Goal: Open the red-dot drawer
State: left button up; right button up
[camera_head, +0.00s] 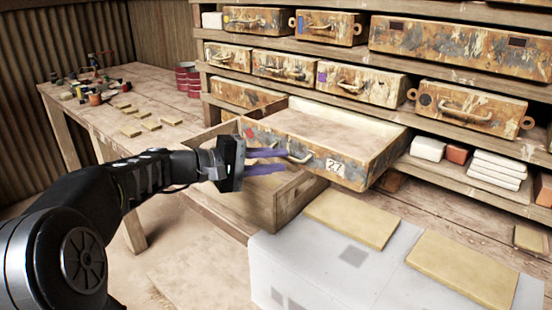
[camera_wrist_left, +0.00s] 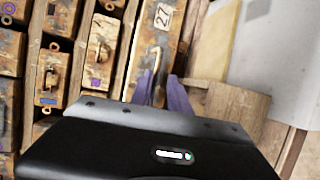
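The red-dot drawer (camera_head: 365,160) is a rusty, flaking box with a red dot at its left end and a "27" label. It stands pulled well out of the shelf, and its pale inside shows. Its curved handle (camera_head: 300,157) is on the front; it also shows in the left wrist view (camera_wrist_left: 156,60). My left gripper (camera_head: 286,160) is at the handle's left side, its two purple fingers parted. In the left wrist view the fingers (camera_wrist_left: 160,78) are spread with the handle just beyond and between their tips. Contact is unclear. My right gripper is not in view.
A plain open wooden box (camera_head: 290,195) juts out below the drawer. Other closed drawers (camera_head: 470,108) fill the shelves. A grey-white surface (camera_head: 340,265) with yellowish slabs (camera_head: 352,218) lies front right. A side table (camera_head: 165,100) with tiles and small containers stands left.

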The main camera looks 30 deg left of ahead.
pick_arm(q)
jog(key=shift+o, duration=0.9)
jog(key=shift+r, duration=0.1)
jog(key=v, duration=0.7)
jog(key=shift+s+a, duration=0.15)
jog(key=shift+s, duration=0.2)
